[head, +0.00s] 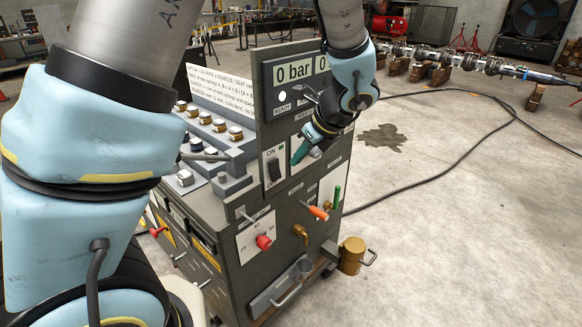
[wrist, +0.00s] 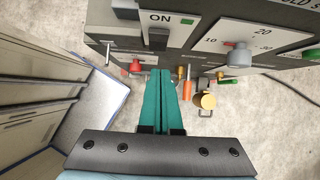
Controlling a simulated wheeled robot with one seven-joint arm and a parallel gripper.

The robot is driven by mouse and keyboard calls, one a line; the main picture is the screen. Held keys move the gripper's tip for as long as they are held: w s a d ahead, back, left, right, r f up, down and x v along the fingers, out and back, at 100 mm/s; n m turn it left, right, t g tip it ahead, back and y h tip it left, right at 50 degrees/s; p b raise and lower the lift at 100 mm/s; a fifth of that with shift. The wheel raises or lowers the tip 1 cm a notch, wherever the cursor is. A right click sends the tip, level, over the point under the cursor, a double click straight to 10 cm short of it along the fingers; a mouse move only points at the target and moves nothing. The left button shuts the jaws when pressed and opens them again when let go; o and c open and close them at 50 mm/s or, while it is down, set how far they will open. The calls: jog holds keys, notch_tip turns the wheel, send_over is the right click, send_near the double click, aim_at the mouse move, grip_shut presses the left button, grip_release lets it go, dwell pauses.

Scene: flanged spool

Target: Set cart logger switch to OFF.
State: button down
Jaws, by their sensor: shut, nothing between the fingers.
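The cart logger switch is a black rocker (head: 274,168) on a white plate marked ON, low on the cart's upright panel. In the wrist view the black rocker (wrist: 157,40) shows below the ON label, just beyond my fingertips. I cannot tell which way it is tipped, and no OFF label is readable. My gripper (head: 297,159) has teal fingers pressed together with nothing between them. In the head view the tips point down-left, just right of the switch plate. In the wrist view the fingers (wrist: 160,73) end near the rocker; contact is not visible.
The grey cart (head: 245,270) carries a red knob (head: 264,242), an orange-handled lever (head: 318,213), a green handle (head: 337,195) and a brass tap (head: 300,232). A brass can (head: 352,256) stands beside the cart. Open floor lies right, with a cable.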

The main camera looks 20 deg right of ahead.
jog(key=v, duration=0.6)
jog(key=shift+b, duration=0.45)
